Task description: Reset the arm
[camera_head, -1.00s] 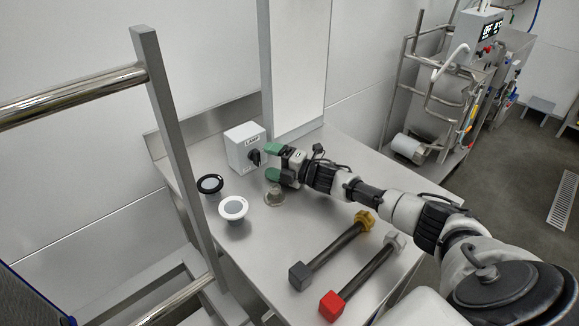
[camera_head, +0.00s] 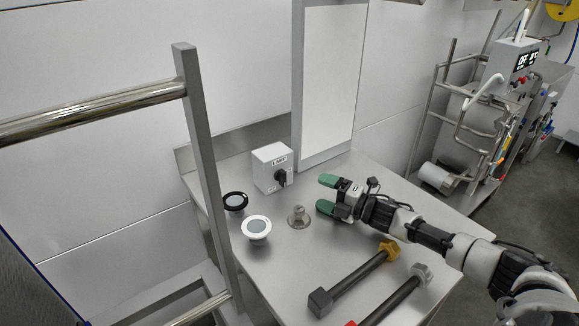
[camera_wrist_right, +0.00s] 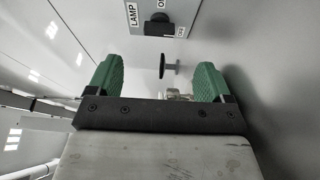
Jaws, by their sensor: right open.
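My right gripper (camera_head: 327,193) has green fingertips and is open and empty above the steel table (camera_head: 290,262). It points left, toward the grey lamp switch box (camera_head: 268,166) with its black knob (camera_head: 280,178), and is apart from it. In the right wrist view the two green fingers (camera_wrist_right: 153,82) stand wide apart. The box (camera_wrist_right: 160,12) and its dark knob show beyond them, upper middle. My left gripper is not in view.
A metal fitting (camera_head: 298,217), a white-rimmed disc (camera_head: 256,229) and a black-rimmed disc (camera_head: 235,202) are left of the gripper. Two bar tools, one yellow-ended (camera_head: 356,280), lie in front. A post (camera_head: 203,170) with rails stands left.

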